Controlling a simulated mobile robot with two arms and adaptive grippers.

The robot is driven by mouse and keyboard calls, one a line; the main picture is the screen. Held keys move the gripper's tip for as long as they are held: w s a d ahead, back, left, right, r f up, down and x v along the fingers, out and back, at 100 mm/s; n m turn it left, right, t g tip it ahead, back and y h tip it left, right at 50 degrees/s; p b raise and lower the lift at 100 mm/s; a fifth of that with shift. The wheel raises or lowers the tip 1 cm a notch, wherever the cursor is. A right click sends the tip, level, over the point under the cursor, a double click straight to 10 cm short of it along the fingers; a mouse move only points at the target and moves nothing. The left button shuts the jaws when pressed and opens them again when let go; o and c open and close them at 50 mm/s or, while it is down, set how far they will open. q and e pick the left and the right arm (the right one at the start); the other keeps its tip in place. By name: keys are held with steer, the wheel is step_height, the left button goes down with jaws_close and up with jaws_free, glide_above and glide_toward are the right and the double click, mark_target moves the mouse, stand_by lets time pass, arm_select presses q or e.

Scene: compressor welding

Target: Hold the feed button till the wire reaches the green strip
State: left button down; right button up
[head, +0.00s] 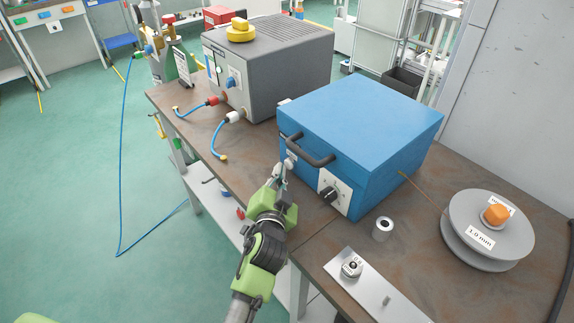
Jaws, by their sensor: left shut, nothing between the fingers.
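The blue wire feeder box (355,125) stands on the brown bench, with a dark handle (308,150) and a black dial (329,193) on its front. My left gripper (283,168) is shut and empty, its fingertips at the front face left of the dial, just below the handle. I cannot tell whether they touch a button; the feed button is not clearly seen behind the fingers. A thin copper-coloured wire (420,190) runs from the box's right side to a grey spool (487,230). I cannot make out the wire's free end or a green strip. My right gripper is not in view.
A grey welding machine (268,65) with hoses stands behind left of the blue box. A metal ring (382,229) and a steel plate (372,290) with a small fitting lie on the near bench (415,255). Open green floor lies left.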

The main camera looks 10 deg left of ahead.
arm_select(q)
steer(key=shift+w+d+r, duration=0.3)
steer(key=shift+w+d, duration=0.1)
steer(key=shift+w, duration=0.1)
stand_by(1.2)
steer(key=shift+d+r, duration=0.1)
stand_by(3.1)
steer(key=shift+s, duration=0.55)
steer(key=shift+s+p, duration=0.3)
steer(key=shift+s, duration=0.2)
steer(key=shift+s+a+p, duration=0.85)
steer(key=shift+s+a, duration=0.5)
steer(key=shift+s, duration=0.2)
steer(key=shift+s+a, duration=0.35)
steer(key=shift+a, duration=0.1)
